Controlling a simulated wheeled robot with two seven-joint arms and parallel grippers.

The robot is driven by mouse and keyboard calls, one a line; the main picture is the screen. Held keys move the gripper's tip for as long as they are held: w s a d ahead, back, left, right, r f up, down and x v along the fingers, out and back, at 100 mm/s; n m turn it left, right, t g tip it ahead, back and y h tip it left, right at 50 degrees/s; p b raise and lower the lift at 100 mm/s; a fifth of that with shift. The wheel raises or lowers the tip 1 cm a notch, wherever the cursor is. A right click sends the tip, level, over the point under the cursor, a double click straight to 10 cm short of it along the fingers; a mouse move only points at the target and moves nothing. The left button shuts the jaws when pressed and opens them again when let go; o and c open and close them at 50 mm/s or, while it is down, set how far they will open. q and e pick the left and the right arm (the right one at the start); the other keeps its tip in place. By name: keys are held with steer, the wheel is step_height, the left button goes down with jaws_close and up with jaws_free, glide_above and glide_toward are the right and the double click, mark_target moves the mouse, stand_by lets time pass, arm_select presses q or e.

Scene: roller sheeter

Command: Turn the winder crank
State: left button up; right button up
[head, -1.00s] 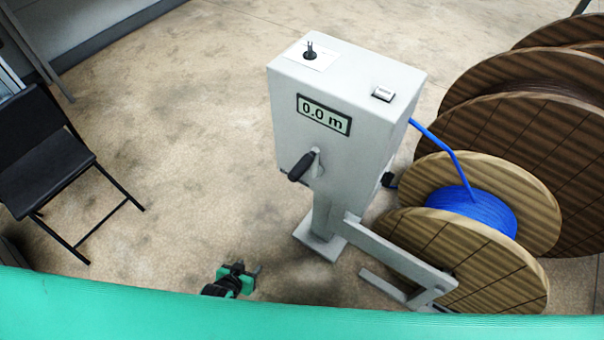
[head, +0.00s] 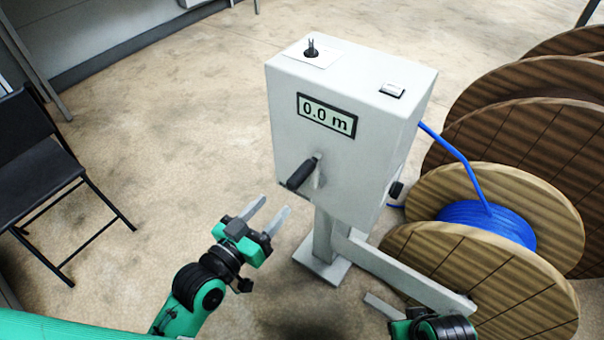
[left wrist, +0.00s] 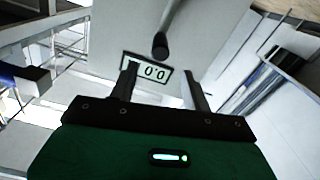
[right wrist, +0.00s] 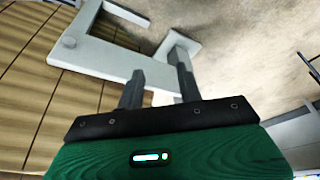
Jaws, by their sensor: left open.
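The winder crank (head: 301,173) has a black handle on a grey arm, on the front of the grey winder housing (head: 350,150), below the display (head: 326,115) reading 0.0 m. My left gripper (head: 274,207) is open and empty, below and left of the crank handle and apart from it. In the left wrist view the crank handle (left wrist: 161,46) shows beyond and above the fingers, with the display behind. In the right wrist view my right gripper (right wrist: 158,75) has its fingers apart with nothing held, facing the winder's grey frame (right wrist: 105,55). In the head view only part of my right arm shows, at the bottom.
A wooden reel with blue cable (head: 487,222) stands right of the winder, its cable running to the housing. More wooden reels (head: 545,85) stand behind it. A black folding chair (head: 40,160) is at the left. The floor between chair and winder is clear.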

mark_target(302, 173)
arm_select(q)
steer(key=x, duration=1.2)
steer(key=shift+w+d, duration=0.1)
jaws_close()
